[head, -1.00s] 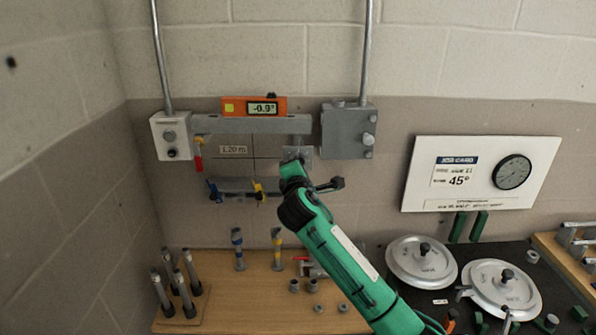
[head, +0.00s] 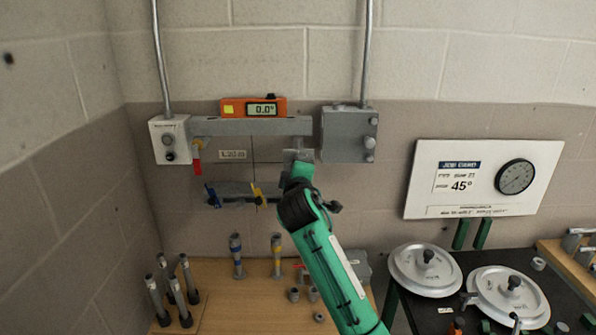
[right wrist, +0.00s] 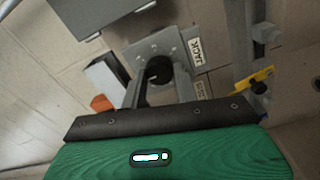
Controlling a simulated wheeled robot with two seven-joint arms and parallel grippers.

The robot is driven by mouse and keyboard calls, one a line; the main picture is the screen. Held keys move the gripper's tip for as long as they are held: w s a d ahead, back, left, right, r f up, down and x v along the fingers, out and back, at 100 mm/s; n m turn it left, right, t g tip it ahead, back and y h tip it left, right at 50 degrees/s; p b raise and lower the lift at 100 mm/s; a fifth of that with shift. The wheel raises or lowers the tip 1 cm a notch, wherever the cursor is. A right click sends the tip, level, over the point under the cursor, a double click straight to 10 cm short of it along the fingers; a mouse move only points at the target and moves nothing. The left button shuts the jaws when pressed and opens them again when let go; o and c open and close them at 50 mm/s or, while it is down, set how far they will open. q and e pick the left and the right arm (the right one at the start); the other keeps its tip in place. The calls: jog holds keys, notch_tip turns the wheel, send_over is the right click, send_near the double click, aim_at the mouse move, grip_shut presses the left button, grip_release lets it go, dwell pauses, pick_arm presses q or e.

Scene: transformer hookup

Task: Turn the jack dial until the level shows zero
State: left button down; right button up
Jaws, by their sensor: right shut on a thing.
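The orange level (head: 230,108) sits on the grey horizontal bar (head: 250,127) in the head view, and its display reads 0.0°. The jack dial (right wrist: 159,68) is a dark round knob on a grey plate beside a JACK label in the right wrist view. My right gripper (right wrist: 160,78) has one finger on each side of the dial and is shut on it. In the head view my right gripper (head: 298,160) is at the plate below the bar's right end and hides the dial there. My left gripper is not in view.
Below is a wooden bench (head: 228,300) with upright pipe pieces and fittings. A job card board (head: 425,195) and round silver lids (head: 410,270) are at the right.

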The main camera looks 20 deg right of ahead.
jog(key=shift+f, duration=0.15)
dwell(0.3)
jog(key=o, duration=1)
jog(key=b+v, duration=0.4)
jog(key=v, duration=1)
jog(key=shift+w, duration=0.1)
